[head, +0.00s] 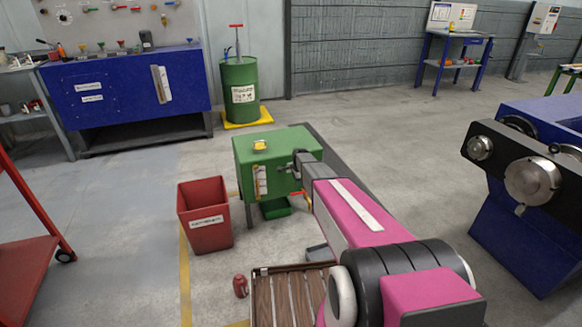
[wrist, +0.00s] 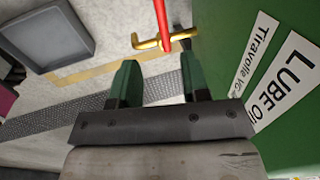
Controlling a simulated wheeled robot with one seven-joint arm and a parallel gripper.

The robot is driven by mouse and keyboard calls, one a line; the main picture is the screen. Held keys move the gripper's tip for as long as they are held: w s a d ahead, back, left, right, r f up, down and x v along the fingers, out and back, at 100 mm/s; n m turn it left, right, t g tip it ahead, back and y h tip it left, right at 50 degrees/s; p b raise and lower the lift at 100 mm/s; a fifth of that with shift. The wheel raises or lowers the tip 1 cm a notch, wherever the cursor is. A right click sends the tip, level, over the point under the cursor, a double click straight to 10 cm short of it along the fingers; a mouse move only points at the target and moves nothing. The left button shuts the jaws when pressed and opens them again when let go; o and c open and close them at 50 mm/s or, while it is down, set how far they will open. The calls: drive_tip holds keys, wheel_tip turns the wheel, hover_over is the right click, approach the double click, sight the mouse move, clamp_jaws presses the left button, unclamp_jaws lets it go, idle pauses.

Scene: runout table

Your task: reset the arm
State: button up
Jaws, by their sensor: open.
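My arm reaches forward over the floor to the green tank (head: 265,152), and my gripper (head: 284,168) is beside its label-bearing side. In the wrist view my gripper (wrist: 161,78) is open, with two green fingers apart and nothing between them. Just beyond the fingertips is a brass tap (wrist: 150,42) with a red lever (wrist: 163,18); I cannot tell whether a finger touches it. The tank's green wall (wrist: 225,70) with a "LUBE OIL" label (wrist: 283,78) stands close on the right.
A green tray (head: 275,209) lies on the floor below the tank. A red bin (head: 205,222) stands left of it, and a small red can (head: 240,286) beside a slatted wooden pallet (head: 288,300). A blue machine (head: 530,215) is at right.

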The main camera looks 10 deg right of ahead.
drive_tip(key=s+r+n, duration=0.5)
drive_tip(key=s, duration=0.8)
drive_tip(key=s+r+n+g, duration=0.1)
drive_tip(key=s+r+n, duration=0.4)
drive_tip(key=s, duration=0.9)
drive_tip(key=s+r+n+g, duration=0.1)
drive_tip(key=s+r+n, duration=0.4)
drive_tip(key=s, duration=0.9)
wheel_tip(320, 180, up, 2)
drive_tip(key=shift+a+r+n, duration=0.2)
drive_tip(key=shift+n, duration=0.2)
